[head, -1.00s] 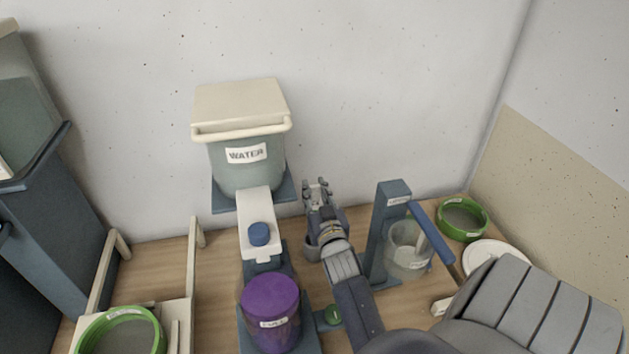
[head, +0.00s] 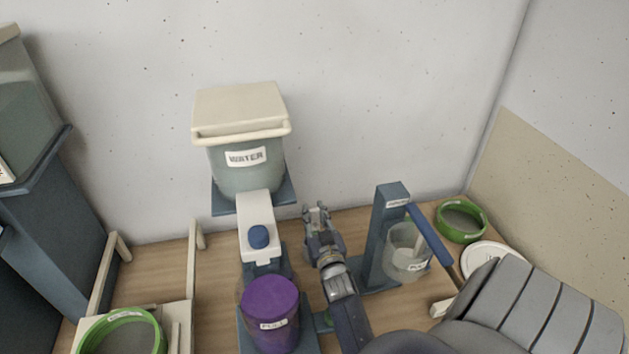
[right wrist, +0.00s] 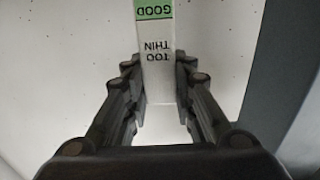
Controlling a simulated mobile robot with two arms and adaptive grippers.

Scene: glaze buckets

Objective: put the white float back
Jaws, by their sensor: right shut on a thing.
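The white float (right wrist: 159,60) shows in the right wrist view as a pale upright strip with a green band marked GOOD and the words TOO THIN below it. My right gripper (right wrist: 160,85) is shut on its lower part, one finger on each side. In the head view my right gripper (head: 317,212) is above the table, between the white spout arm and the blue-grey post. The float cannot be made out there. My left gripper is not in view.
A WATER bucket (head: 243,170) stands behind a purple bucket (head: 270,312). Right of my gripper are a blue-grey post (head: 388,235) with a lever (head: 428,235), a clear labelled jar (head: 402,262), a green ring (head: 461,222) and a white lid (head: 480,258). Another green ring (head: 158,325) is at left.

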